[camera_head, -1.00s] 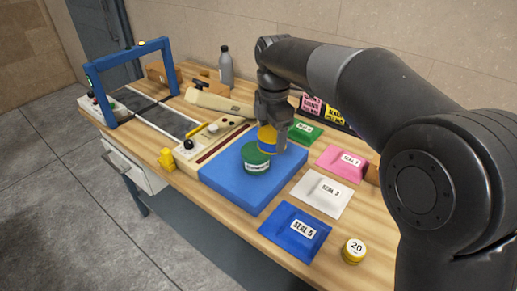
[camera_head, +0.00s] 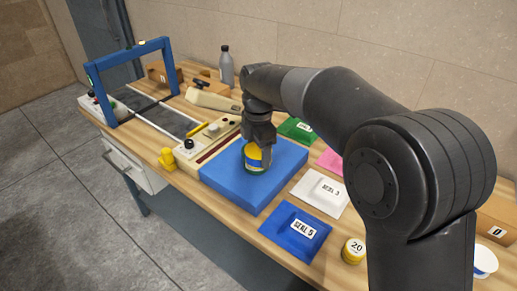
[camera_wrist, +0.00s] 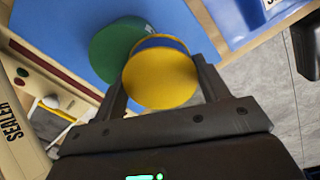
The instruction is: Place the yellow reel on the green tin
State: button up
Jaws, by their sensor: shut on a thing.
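My gripper (camera_head: 257,146) is shut on the yellow reel (camera_head: 254,153), which has a blue band around its side. The reel's round yellow end (camera_wrist: 160,78) faces the camera in the wrist view, between the two fingers. The green tin (camera_head: 249,171) stands on the blue mat (camera_head: 228,185), mostly hidden behind the reel in the head view. In the wrist view the green tin (camera_wrist: 112,45) shows beyond the reel, off to its upper left and partly covered by it. I cannot tell whether reel and tin touch.
A blue pouch (camera_head: 312,240), a white pouch (camera_head: 312,195) and a green pouch (camera_head: 292,130) lie right of the mat. A yellow tin marked 20 (camera_head: 353,250) stands at the front.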

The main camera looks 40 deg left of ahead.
aim_at(258, 149)
jog(key=o, duration=1.2)
jog(key=shift+c, duration=0.2)
notch_tip(258, 149, up, 12)
jog(key=shift+r, duration=0.15)
